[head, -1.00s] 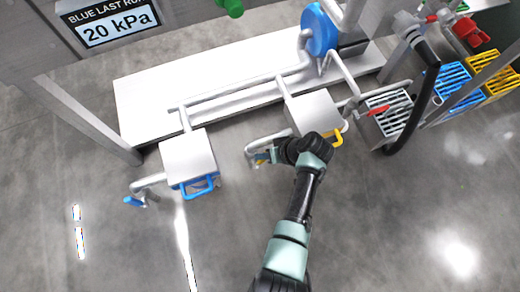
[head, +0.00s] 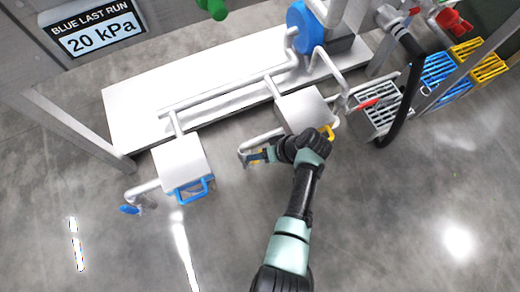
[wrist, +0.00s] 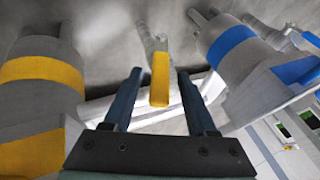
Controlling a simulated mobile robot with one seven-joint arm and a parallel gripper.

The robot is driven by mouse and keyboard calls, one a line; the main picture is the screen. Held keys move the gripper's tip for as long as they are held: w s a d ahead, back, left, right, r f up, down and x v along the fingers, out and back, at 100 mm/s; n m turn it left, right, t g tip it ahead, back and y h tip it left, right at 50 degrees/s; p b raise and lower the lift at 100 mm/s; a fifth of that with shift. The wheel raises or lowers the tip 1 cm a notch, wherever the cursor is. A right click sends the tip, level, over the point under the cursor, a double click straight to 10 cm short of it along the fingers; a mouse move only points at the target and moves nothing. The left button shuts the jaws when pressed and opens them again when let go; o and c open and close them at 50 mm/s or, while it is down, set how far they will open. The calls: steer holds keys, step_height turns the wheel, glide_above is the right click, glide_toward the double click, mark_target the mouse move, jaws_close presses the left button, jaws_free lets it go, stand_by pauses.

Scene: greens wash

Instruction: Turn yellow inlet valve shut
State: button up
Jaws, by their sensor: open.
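The yellow valve handle (wrist: 160,78) is a flat yellow lever on a grey pipe in the wrist view. It stands between the two dark fingers of my gripper (wrist: 158,74), with a gap on either side. In the head view my gripper (head: 258,156) is at the pipe end beside the middle white box and hides most of the yellow handle. My gripper is open. I cannot tell from the head view how the handle is turned.
The white box (head: 303,108) with a yellow bracket is close to my wrist. Another white box (head: 182,160) with a blue bracket and a blue valve handle (head: 129,209) stand to the left. A black hose (head: 407,110) hangs at right. The front floor is clear.

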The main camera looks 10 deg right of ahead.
steer(key=p+v, duration=0.6)
steer(key=v, duration=0.6)
steer(key=shift+p, duration=0.4)
